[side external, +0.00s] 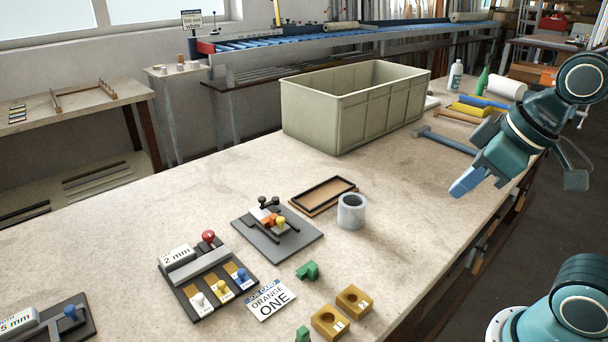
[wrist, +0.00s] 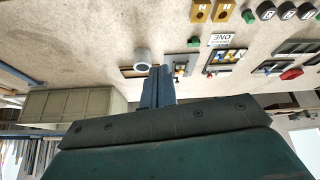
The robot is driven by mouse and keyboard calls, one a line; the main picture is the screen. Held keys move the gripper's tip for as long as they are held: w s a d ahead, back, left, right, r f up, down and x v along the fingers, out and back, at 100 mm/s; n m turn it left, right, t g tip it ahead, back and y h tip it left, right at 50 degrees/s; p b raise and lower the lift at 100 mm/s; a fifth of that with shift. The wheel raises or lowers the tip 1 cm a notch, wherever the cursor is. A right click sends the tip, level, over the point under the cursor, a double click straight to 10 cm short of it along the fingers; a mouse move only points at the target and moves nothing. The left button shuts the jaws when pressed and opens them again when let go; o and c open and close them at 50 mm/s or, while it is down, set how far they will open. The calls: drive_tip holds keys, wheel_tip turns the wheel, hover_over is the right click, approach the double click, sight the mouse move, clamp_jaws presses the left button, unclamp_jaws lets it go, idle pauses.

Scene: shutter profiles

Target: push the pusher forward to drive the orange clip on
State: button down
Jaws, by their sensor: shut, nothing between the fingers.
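A grey fixture plate (side external: 292,245) lies on the bench in the side view, with black rails and black knobs on it. Whether the clip touches the pusher or is seated on anything is too small to tell. My gripper (side external: 463,187) is shut and empty, raised above the bench at the right, well away from the fixture. In the wrist view, my blue fingers (wrist: 159,72) are together and partly cover the fixture (wrist: 181,70).
A block with coloured knobs (side external: 208,279), an "ORANGE ONE" card (side external: 271,299), a green piece (side external: 308,270) and yellow blocks (side external: 353,301) lie nearer. A large bin (side external: 340,112) stands behind.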

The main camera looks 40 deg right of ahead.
sight(280, 231)
drive_tip(key=w+a+f+n+y, duration=0.1)
drive_tip(key=w+f+n, duration=0.2)
drive_tip(key=w+n, duration=0.2)
drive_tip(key=w+a+f+n+y, duration=0.1)
drive_tip(key=w+f+n, duration=0.3)
drive_tip(key=w, duration=0.6)
drive_tip(key=w+a+f+n+g+y, duration=0.1)
drive_tip(key=w+f+n+y, duration=0.1)
drive_tip(key=w+f+n, duration=0.2)
drive_tip(key=shift+w+a+f+n+y, duration=0.2)
drive_tip(key=shift+w+n+y, duration=0.2)
drive_tip(key=shift+w+n, duration=1.7)
drive_tip(key=shift+w+f, duration=0.1)
drive_tip(key=shift+w, duration=0.1)
